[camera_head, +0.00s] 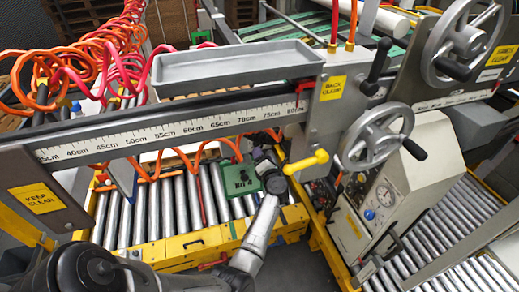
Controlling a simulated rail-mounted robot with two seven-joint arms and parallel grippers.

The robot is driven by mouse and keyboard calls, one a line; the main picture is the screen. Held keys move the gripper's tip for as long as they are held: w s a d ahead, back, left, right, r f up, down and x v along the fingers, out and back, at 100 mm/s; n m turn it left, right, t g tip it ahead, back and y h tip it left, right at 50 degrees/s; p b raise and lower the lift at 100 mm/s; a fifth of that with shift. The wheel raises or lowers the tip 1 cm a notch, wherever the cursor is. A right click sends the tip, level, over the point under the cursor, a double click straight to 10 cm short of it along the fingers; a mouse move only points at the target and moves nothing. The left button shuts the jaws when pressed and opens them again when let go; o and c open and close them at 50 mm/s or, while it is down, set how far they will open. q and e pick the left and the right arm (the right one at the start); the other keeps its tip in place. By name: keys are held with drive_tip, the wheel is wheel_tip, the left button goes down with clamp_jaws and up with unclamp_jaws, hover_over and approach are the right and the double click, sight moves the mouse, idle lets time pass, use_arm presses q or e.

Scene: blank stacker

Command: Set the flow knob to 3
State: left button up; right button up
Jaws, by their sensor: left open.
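A cream control panel (389,183) stands right of centre. My right gripper is not in view.
A scaled beam (150,134) crosses above the gripper. A grey tray (235,66) sits over it. Handwheels (375,137) stand out above the panel. Roller conveyors (160,205) lie below, with a yellow frame (190,250). Orange coiled hoses (75,60) hang at the left.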

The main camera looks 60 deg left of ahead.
use_arm(q)
drive_tip(key=v, duration=0.8)
drive_tip(key=shift+d, duration=0.35)
drive_tip(key=shift+s, duration=0.1)
